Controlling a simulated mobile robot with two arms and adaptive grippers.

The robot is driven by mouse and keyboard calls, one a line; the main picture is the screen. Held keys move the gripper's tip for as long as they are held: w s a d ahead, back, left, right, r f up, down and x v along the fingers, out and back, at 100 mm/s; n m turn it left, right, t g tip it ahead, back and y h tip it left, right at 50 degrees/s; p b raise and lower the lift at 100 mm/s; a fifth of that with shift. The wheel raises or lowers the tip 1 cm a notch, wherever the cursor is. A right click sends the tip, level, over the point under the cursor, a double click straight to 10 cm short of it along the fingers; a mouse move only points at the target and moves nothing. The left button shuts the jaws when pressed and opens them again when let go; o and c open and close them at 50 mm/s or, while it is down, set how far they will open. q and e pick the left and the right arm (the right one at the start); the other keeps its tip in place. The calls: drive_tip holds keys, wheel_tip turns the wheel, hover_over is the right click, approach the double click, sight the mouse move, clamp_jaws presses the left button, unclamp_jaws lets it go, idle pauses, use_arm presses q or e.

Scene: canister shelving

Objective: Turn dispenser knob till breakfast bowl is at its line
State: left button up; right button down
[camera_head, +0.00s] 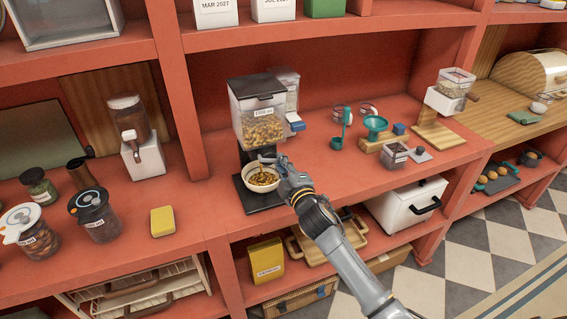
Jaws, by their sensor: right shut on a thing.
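The dispenser (258,108) stands on the red shelf, with a clear hopper of yellow-brown cereal, a dark lid and a dark base. The white breakfast bowl (249,185) sits on the base under the outlet, with cereal inside it. My right gripper (272,163) comes in from the lower right and is shut on the dispenser knob, just above the bowl's right rim. The gripper hides the knob and part of the bowl. The bowl's line cannot be made out. My left gripper is not in view.
Another dispenser (137,140) and several jars, one a dark-lidded jar (98,218), stand to the left. A yellow box (162,221) lies on the shelf. A teal funnel (375,125) and a small clear bin (395,156) are to the right.

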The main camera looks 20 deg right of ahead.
sight(270, 165)
drive_tip(key=m, duration=0.3)
drive_tip(key=a+m, duration=0.1)
drive_tip(key=m, duration=0.2)
drive_tip(key=a+m, duration=0.1)
drive_tip(key=m, duration=0.2)
drive_tip(key=shift+a+f, duration=0.1)
drive_tip(key=shift+f, duration=0.3)
drive_tip(key=shift+a+r+m, duration=0.1)
drive_tip(key=shift+a+m, duration=0.05)
drive_tip(key=shift+m, duration=0.65)
drive_tip(key=shift+a+m, duration=0.1)
drive_tip(key=shift+m, duration=0.7)
drive_tip(key=shift+w, duration=0.1)
drive_tip(key=c, duration=1)
unclamp_jaws()
drive_tip(key=shift+a, duration=0.1)
drive_tip(key=shift+f, duration=0.25)
